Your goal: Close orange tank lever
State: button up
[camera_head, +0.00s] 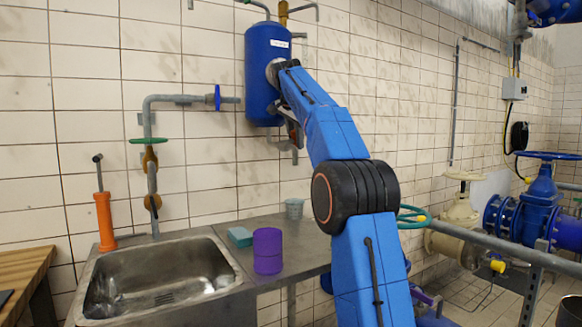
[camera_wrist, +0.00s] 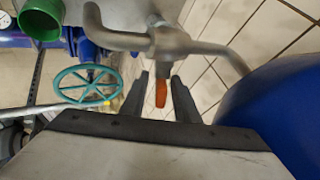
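The orange lever (camera_wrist: 160,92) shows in the wrist view as a short orange piece below a grey metal pipe (camera_wrist: 175,45). My gripper (camera_wrist: 160,82) is open, with one dark finger on each side of the lever. Gaps seem to show between the lever and both fingers; I cannot tell whether either finger touches it. The blue tank (camera_head: 262,75) hangs on the tiled wall in the head view, and its curved side fills the right of the wrist view (camera_wrist: 288,105).
Blue valves (camera_head: 540,190) and pipes stand at right. The wrist view shows a teal handwheel (camera_wrist: 88,84) and a green container (camera_wrist: 42,18).

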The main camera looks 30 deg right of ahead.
jog(key=shift+s+t, duration=0.15)
jog(key=shift+t, duration=0.25)
